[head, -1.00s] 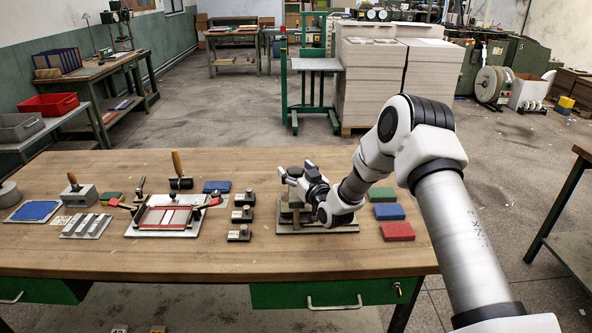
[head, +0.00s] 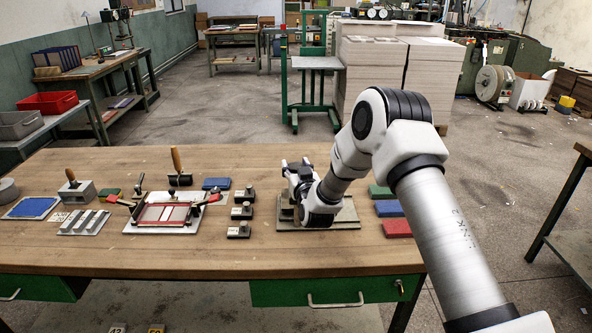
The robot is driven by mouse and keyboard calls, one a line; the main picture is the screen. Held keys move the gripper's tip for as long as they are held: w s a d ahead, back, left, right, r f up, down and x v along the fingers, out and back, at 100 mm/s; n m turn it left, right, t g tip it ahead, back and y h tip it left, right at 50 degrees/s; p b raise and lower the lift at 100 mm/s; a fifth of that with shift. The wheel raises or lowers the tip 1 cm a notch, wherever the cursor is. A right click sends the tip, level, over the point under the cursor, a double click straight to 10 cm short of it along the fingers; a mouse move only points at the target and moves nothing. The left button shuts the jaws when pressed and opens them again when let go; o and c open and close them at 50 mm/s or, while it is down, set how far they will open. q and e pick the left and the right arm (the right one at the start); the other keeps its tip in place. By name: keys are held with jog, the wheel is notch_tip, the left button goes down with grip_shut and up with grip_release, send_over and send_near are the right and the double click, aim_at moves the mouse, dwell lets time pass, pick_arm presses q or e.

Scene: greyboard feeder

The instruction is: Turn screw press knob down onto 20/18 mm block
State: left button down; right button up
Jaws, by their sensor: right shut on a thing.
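The screw press stands near the right end of the wooden table, and its grey base plate (head: 346,217) shows in the head view. My right gripper (head: 296,167) is over the press from the right, its fingers at the top where the knob is, and it is shut on the knob. The knob itself is almost wholly hidden by the gripper. The spindle and whatever lies under it are hidden behind my wrist, so I cannot tell whether it touches a block. My left gripper is not in view.
Several small dark blocks with pale labels (head: 242,212) stand left of the press. Green, blue and red blocks (head: 396,228) lie on its right, beside my arm. The table's front strip is clear.

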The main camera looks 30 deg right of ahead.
jog(key=m+g+h, duration=0.1)
jog(key=h, duration=0.1)
jog(key=m+g+h+b, duration=0.1)
jog(key=shift+w+a+m+h, duration=0.1)
jog(key=shift+a+m+h, duration=0.05)
jog(key=shift+m+h, duration=0.25)
jog(key=m+g+h, duration=0.3)
jog(key=g+h, duration=0.1)
jog(key=shift+m+b, duration=0.3)
jog(key=shift+b, duration=0.05)
jog(key=m+g+h+b, duration=0.1)
jog(key=m+g+h, duration=0.2)
jog(key=g, duration=0.2)
jog(key=shift+m, duration=0.4)
jog(key=shift+m+g+b, duration=0.3)
jog(key=shift+m+g, duration=0.2)
jog(key=shift+g, duration=0.3)
jog(key=shift+h, duration=0.3)
jog(key=shift+r, duration=0.1)
jog(key=o, duration=1.2)
